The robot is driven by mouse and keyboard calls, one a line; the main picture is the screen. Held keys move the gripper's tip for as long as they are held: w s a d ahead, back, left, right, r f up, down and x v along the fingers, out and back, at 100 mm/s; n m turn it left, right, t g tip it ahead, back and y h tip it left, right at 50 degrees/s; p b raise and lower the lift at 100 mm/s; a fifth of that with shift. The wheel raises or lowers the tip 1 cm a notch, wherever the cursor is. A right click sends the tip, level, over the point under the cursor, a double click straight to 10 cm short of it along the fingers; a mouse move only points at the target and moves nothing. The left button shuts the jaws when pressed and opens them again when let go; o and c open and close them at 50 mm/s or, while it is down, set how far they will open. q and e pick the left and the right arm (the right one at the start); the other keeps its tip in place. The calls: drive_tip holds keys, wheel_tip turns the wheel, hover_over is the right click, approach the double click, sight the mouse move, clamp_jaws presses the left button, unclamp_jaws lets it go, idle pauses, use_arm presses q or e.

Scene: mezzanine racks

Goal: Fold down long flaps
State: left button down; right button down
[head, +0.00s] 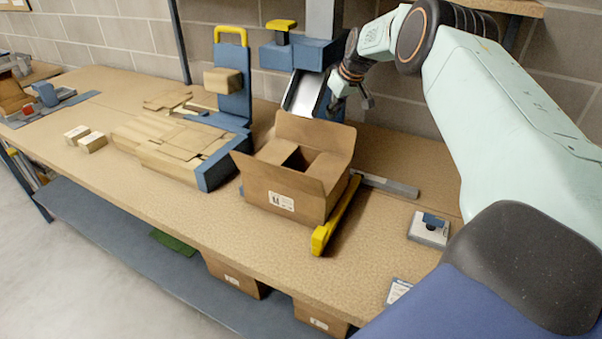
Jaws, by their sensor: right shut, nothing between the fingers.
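An open brown cardboard box (296,202) stands on the workbench near the middle of the head view, with a white label on its front. Its far long flap (316,134) stands up. Its near long flap (275,175) also stands up and leans outward over the front. Brown cardboard surfaces show inside; I cannot tell whether they are short flaps or contents. My right gripper (352,92) is above and behind the box's far right corner, apart from the flaps. It is shut and empty. My left gripper is out of view.
A yellow bar (335,218) lies along the box's right side. A blue stand with a metal chute (303,93) rises behind it. Flat cardboard (168,140) lies in a blue holder to the left. A small device (429,230) sits right.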

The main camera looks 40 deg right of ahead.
drive_tip(key=shift+s+d+f, duration=0.1)
drive_tip(key=shift+s+d, duration=0.05)
drive_tip(key=shift+d, duration=0.05)
wheel_tip(320, 180, down, 3)
drive_tip(key=shift+a+f+b, duration=0.15)
drive_tip(key=shift+f+b, duration=0.05)
drive_tip(key=shift+b, duration=0.95)
drive_tip(key=shift+r, duration=0.1)
